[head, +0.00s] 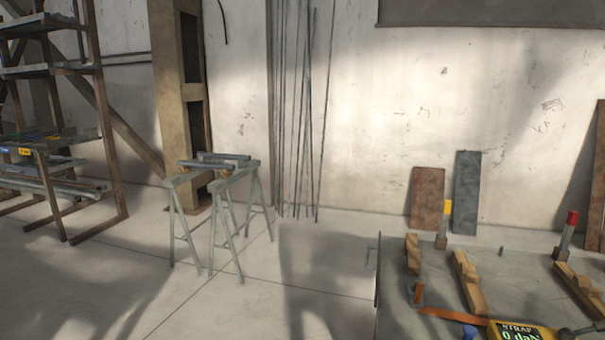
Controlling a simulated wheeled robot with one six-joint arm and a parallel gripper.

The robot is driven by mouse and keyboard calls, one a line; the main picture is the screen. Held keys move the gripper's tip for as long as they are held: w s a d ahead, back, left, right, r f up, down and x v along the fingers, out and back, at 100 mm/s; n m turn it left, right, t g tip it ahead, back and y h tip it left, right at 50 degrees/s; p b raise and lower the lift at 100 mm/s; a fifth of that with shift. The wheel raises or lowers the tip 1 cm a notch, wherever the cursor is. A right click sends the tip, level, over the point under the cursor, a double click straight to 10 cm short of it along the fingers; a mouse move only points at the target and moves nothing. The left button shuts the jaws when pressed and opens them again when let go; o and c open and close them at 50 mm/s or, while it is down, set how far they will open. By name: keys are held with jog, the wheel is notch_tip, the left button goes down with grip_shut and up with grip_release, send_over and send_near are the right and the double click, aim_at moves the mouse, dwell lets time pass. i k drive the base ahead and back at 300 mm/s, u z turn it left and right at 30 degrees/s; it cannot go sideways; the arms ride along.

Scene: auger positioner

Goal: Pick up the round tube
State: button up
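Two dark grey lengths of stock lie across a pair of pale green sawhorses (217,183) left of centre. The rear length (224,156) and the front length (206,164) are close together, and I cannot tell which of them is a round tube. Several thin, long bars (300,110) lean upright against the wall behind, and their section is too small to tell. My gripper is not in view.
A rack (95,110) stands at left. Two plates (427,198) lean on the wall. Floor before the sawhorses is clear.

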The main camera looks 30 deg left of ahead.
aim_at(192, 164)
jog(key=u, duration=1.85)
jog(key=k, duration=0.75)
jog(key=u, duration=0.05)
jog(key=i, duration=4.9)
jog(key=z, duration=2.25)
